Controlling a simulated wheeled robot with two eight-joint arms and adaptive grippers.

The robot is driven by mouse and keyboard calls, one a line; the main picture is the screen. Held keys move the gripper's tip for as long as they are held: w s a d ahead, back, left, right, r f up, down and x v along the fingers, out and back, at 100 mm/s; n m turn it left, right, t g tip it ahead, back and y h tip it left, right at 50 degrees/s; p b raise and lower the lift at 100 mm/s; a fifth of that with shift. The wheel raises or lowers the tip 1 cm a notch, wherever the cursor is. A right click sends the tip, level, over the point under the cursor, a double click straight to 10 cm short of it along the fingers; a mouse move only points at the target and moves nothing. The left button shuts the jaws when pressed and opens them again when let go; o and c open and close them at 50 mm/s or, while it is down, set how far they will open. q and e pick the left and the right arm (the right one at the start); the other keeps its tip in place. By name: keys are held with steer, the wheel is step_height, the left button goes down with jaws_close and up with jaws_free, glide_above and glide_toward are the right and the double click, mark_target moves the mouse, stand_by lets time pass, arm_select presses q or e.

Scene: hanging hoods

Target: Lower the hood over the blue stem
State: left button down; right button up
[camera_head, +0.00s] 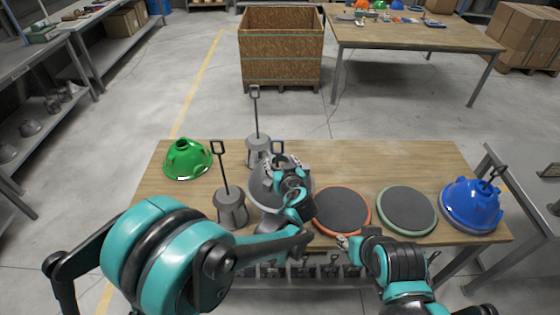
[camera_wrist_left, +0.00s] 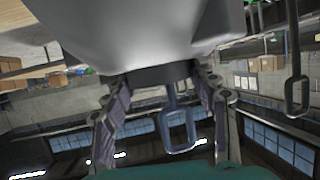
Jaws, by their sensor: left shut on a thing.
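My left gripper (camera_head: 284,172) is shut on the neck of a grey hood (camera_head: 262,192), which is partly hidden behind the gripper and arm. In the left wrist view the grey hood (camera_wrist_left: 140,35) fills the top, with the fingers on both sides of its dark neck. A looped stem handle (camera_wrist_left: 178,130) sticks out through the neck between the fingers. I cannot tell whether the hood rests on the table. A blue hood (camera_head: 470,208) sits at the table's right end, with a dark looped stem at its top. My right gripper (camera_head: 345,242) is low at the table's front edge, its fingers unclear.
The wooden table (camera_head: 345,160) also holds a green hood (camera_head: 185,160) and two grey weights with tall looped stems, front (camera_head: 231,210) and back (camera_head: 258,146). A red-rimmed pad (camera_head: 342,210) and a green-rimmed pad (camera_head: 406,210) lie bare between the grey and blue hoods.

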arm_select(q)
step_height(320, 180, down, 9)
steer(key=b, duration=0.7)
steer(key=shift+d+f+b, duration=0.1)
steer(key=shift+b, duration=0.25)
steer(key=shift+a+f+b, duration=0.3)
steer(key=shift+f+b, duration=0.4)
steer(key=shift+a+f+b, duration=0.25)
steer(key=shift+f+b, duration=0.4)
steer(key=shift+f, duration=0.05)
steer(key=shift+f+b, duration=0.45)
steer(key=shift+b, duration=0.15)
steer(key=shift+c, duration=2.1)
jaws_free()
steer(key=shift+s, duration=0.15)
